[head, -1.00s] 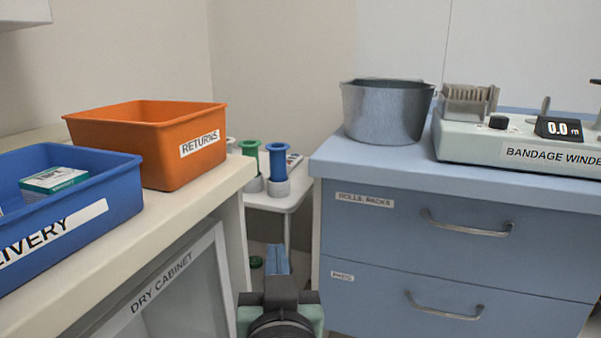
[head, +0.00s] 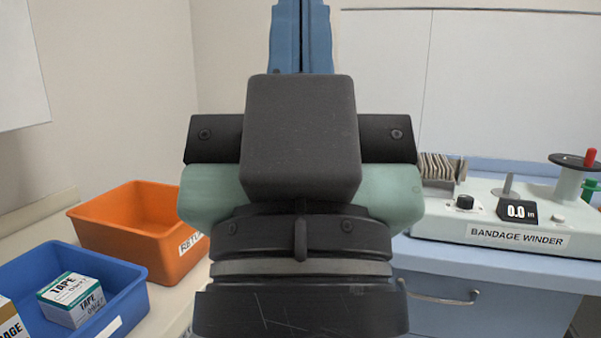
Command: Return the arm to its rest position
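My gripper (head: 302,35) is large in the middle of the head view and points up. Its two blue fingers lie close side by side with only a thin dark line between them. I see nothing held between the visible parts of the fingers. My gripper's body and wrist hide the middle of the scene, including the place where the metal pot stood.
At left, an orange returns bin (head: 130,222) and a blue delivery bin (head: 122,290) with a tape box (head: 72,298) stand on the counter. At right, a bandage winder (head: 480,228) stands on a blue drawer cabinet (head: 500,285). White wall panels are behind.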

